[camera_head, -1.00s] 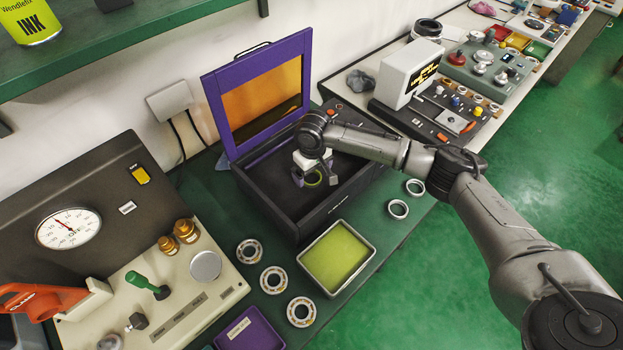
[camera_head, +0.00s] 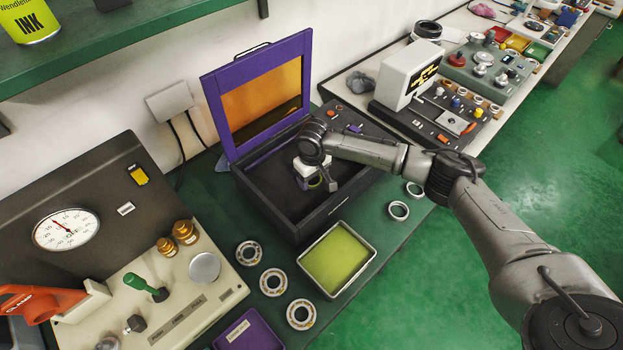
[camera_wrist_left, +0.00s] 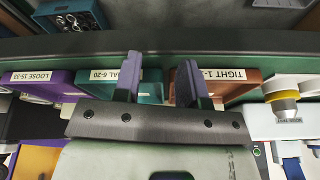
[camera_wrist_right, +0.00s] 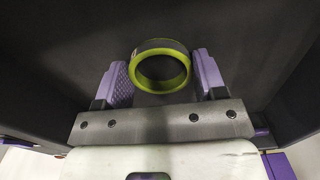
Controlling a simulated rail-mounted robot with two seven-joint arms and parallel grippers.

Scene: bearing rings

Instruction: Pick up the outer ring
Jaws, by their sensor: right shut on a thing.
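The outer ring (camera_wrist_right: 160,68), dark with glowing yellow-green edges, sits between the purple fingers of my right gripper (camera_wrist_right: 160,80) in the right wrist view. Both fingers touch its outer sides. In the head view my right gripper (camera_head: 318,182) is inside the black box (camera_head: 276,203), and only a small green part of the ring shows. I cannot tell whether the ring is clear of the box floor. My left gripper (camera_wrist_left: 160,82) is open and empty in the left wrist view, and out of the head view.
The box's purple lid (camera_head: 219,92) with an orange window stands open behind. A yellow-green tray (camera_head: 339,259), several bearings (camera_head: 273,282) and loose rings (camera_head: 399,210) lie in front and to the right.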

